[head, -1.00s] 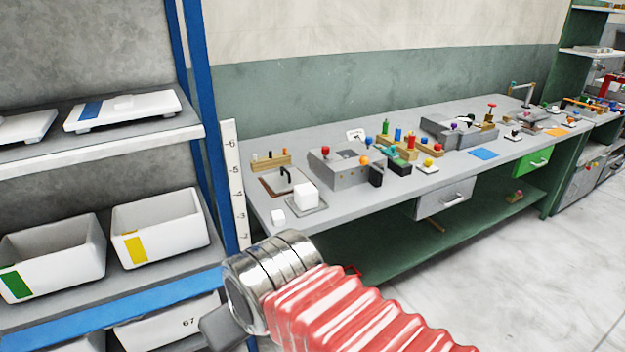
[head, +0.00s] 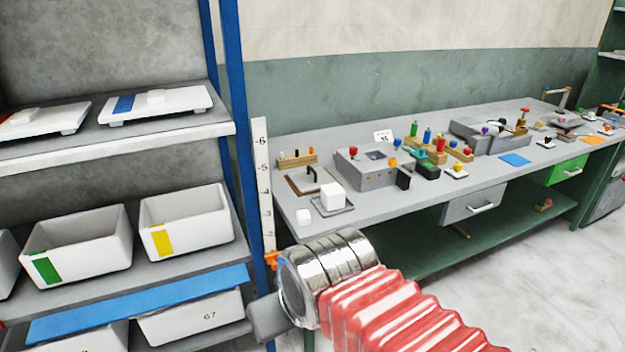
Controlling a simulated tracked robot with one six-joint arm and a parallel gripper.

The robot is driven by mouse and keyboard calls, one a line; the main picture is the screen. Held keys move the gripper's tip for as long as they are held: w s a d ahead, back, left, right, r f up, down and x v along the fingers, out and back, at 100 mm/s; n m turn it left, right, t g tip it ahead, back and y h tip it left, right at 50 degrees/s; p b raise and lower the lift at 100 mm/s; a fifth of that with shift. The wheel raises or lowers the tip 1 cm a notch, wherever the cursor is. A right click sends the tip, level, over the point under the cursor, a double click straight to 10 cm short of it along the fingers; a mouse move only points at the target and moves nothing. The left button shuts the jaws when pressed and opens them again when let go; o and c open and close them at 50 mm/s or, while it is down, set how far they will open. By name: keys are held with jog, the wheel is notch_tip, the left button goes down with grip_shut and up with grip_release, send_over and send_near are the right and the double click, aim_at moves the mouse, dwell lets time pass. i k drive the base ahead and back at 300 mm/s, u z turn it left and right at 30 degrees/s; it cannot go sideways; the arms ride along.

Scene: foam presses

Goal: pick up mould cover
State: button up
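Two white, flat, lid-like pieces with a raised grip on top lie on the upper shelf at the left; they look like mould covers, but I cannot tell which is meant. One has a blue stripe (head: 155,103); the other, with a red stripe (head: 40,120), is cut off by the left edge. My gripper (head: 267,318) shows only as a grey part past the steel wrist, low in the middle. It is below and right of the lids, well apart from them. Its fingers are mostly hidden, so opening and contents cannot be told.
White bins with a green stripe (head: 78,250) and a yellow stripe (head: 187,222) stand on the shelf below. A blue rack post (head: 236,120) and a numbered white strip (head: 262,185) separate the rack from the crowded grey workbench (head: 390,208). Open floor (head: 500,290) lies front right.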

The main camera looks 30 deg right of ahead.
aim_at(311, 178)
jog(key=u, duration=0.05)
jog(key=i, duration=1)
jog(key=z, duration=0.05)
